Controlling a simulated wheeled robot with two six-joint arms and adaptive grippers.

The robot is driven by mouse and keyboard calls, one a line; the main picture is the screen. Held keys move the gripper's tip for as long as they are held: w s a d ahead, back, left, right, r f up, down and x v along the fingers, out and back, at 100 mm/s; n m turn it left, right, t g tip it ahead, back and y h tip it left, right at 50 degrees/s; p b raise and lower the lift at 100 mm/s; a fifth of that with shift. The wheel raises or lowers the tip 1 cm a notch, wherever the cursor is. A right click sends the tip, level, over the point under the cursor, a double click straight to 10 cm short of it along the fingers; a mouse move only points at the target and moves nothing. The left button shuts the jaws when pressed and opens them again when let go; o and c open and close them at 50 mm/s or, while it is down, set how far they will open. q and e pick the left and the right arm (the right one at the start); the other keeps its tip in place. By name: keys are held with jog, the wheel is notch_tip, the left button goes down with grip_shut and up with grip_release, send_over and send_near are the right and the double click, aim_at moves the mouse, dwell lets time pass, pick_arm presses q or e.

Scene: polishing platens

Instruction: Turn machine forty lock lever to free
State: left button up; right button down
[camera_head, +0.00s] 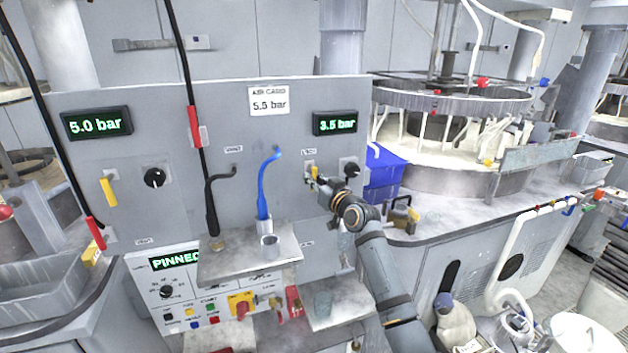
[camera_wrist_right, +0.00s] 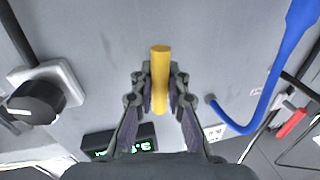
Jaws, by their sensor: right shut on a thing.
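A yellow lever (camera_head: 314,172) stands out from the grey panel (camera_head: 240,130), under the 3.5 bar display (camera_head: 335,123) and left of a black knob (camera_head: 348,168). My right gripper (camera_head: 318,182) is at this lever. In the right wrist view, the yellow lever (camera_wrist_right: 160,68) lies between the fingers of my right gripper (camera_wrist_right: 160,90), which are shut on it. A second yellow lever (camera_head: 107,190) hangs tilted on the left of the panel, under the 5.0 bar display (camera_head: 97,123). A lower display (camera_head: 175,260) reads PINNED. My left gripper is out of view.
A blue hose (camera_head: 265,185) and a black hose (camera_head: 211,200) rise from a small shelf (camera_head: 250,255) on the panel. A blue bin (camera_head: 384,175) stands right of the panel, near my right arm. A polishing machine (camera_head: 450,140) stands behind it.

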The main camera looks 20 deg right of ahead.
jog(key=m, duration=0.2)
jog(key=shift+a+m, duration=0.25)
jog(key=shift+m, duration=0.05)
jog(key=m, duration=0.1)
jog(key=m+t+p, duration=0.1)
jog(key=shift+a+r+m, duration=0.15)
jog(key=shift+a+m, duration=0.1)
jog(key=shift+m, duration=0.15)
jog(key=m, duration=0.1)
jog(key=m+p, duration=0.1)
jog(key=m, duration=0.1)
jog(key=m+h+p, duration=0.1)
jog(key=shift+a+r+t, duration=0.3)
jog(key=shift+t, duration=0.1)
jog(key=shift+m+p, duration=0.55)
jog(key=shift+m, duration=0.55)
jog(key=shift+a+h, duration=0.1)
jog(key=shift+h, duration=0.2)
jog(key=c, duration=1.3)
grip_release()
jog(key=shift+s+r, duration=0.1)
jog(key=shift+c, duration=0.2)
jog(key=shift+s, duration=0.1)
